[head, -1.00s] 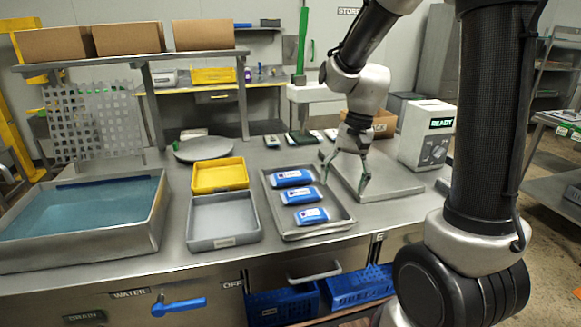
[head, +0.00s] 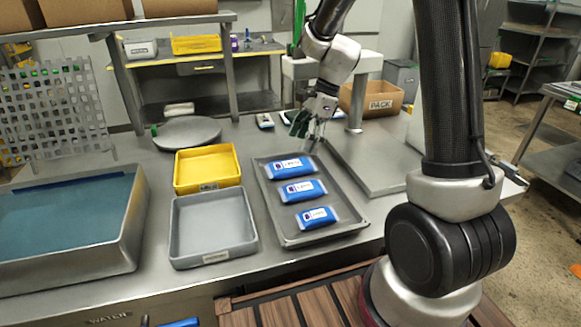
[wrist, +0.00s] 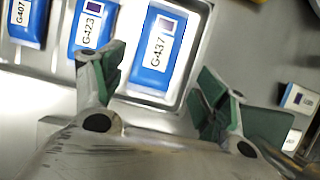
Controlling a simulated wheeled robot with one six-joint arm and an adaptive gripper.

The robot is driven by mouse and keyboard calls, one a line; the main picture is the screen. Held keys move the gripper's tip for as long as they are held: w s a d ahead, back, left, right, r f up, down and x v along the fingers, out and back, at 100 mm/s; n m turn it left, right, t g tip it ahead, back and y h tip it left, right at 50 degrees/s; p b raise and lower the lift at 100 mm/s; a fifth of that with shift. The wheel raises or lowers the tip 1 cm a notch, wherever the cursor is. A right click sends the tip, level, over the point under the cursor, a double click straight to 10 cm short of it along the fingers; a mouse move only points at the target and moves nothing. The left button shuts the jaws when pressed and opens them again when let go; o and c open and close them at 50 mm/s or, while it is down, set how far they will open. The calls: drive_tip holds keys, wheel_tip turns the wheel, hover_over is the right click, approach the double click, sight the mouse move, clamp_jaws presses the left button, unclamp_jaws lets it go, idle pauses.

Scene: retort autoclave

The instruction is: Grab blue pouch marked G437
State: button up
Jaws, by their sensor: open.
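Three blue pouches with white labels lie in a row in a shallow steel tray (head: 340,229). In the wrist view the pouch marked G437 (wrist: 153,80) is at the right end of the row, beside G423 (wrist: 88,30) and G407 (wrist: 26,28). By that order, G437 appears to be the far pouch (head: 291,168) in the head view, where the labels are too small to read. My gripper (head: 308,142) is open and empty near the tray's far end. In the wrist view G437 shows between the fingers of my gripper (wrist: 160,75); I cannot tell the height gap.
A yellow tray (head: 178,186) and a grey bin (head: 213,258) stand left of the steel tray. A flat steel plate (head: 380,160) lies to its right. Small labelled packs (wrist: 299,99) lie behind the tray. A cardboard box (head: 372,101) stands at the back.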

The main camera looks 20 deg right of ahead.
sight(293, 163)
drive_tip(key=x, duration=0.7)
drive_tip(key=shift+s+a+f, duration=0.1)
drive_tip(key=shift+s+a, duration=0.1)
drive_tip(key=shift+a, duration=0.1)
drive_tip(key=shift+a+f, duration=0.1)
drive_tip(key=shift+f, duration=0.1)
drive_tip(key=shift+f, duration=0.2)
drive_tip(key=shift+c, duration=0.2)
drive_tip(key=c, duration=0.8)
